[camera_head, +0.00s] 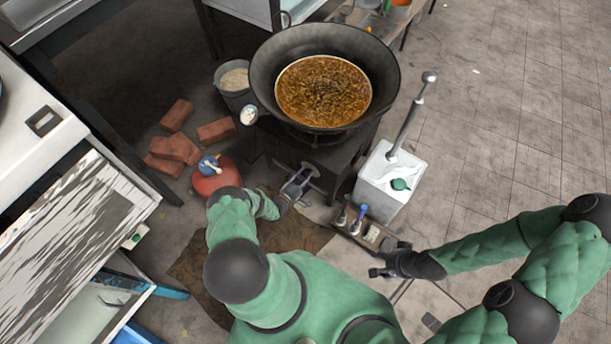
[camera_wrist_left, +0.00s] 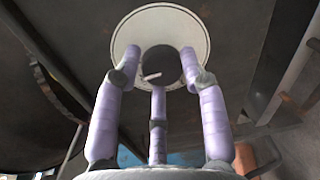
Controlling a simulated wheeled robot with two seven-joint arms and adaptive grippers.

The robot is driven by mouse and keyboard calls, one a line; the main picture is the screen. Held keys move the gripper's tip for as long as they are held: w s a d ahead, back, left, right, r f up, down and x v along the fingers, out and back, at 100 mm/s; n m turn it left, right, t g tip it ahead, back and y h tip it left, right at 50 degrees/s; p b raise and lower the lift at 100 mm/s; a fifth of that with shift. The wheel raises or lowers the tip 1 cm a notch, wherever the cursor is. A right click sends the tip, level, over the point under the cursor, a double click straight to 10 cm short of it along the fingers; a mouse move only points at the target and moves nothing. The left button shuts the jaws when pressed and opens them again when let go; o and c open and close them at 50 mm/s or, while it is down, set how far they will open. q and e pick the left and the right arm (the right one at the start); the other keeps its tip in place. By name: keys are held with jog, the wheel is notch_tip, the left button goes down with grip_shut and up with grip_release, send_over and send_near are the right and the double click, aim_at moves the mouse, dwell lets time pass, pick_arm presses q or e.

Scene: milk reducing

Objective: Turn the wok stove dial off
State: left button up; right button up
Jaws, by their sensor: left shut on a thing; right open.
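The wok (camera_head: 262,75), filled with brown contents, sits on the dark stove (camera_head: 342,158). The stove dial (camera_wrist_left: 168,63) is a dark round knob in front of a pale round plate (camera_wrist_left: 160,24) in the left wrist view. My left gripper (camera_head: 299,180) is at the stove's front, and its purple fingers are shut around the dial. In the head view the dial is hidden by the gripper. My right gripper (camera_head: 380,262) is open and empty, low and to the right of the stove.
A white box (camera_head: 382,200) with a metal lever stands right of the stove. A small caddy of bottles (camera_head: 357,224) is before it. A red canister (camera_head: 216,180), bricks (camera_head: 175,113) and a bucket (camera_head: 233,82) lie to the left. The right floor is clear.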

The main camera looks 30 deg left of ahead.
pick_arm(q)
jog(key=shift+w+d+r+m, duration=0.15)
jog(key=shift+d+r+m, duration=0.1)
jog(key=shift+m, duration=0.35)
jog(key=o, duration=1.1)
jog(key=shift+w, duration=0.1)
jog(key=shift+f, duration=0.15)
jog(key=shift+a, duration=0.1)
jog(key=shift+s+a, duration=0.15)
jog(key=shift+s, duration=0.4)
jog(key=s, duration=0.7)
jog(key=s+r, duration=0.1)
jog(key=s, duration=0.3)
jog(key=shift+a, duration=0.35)
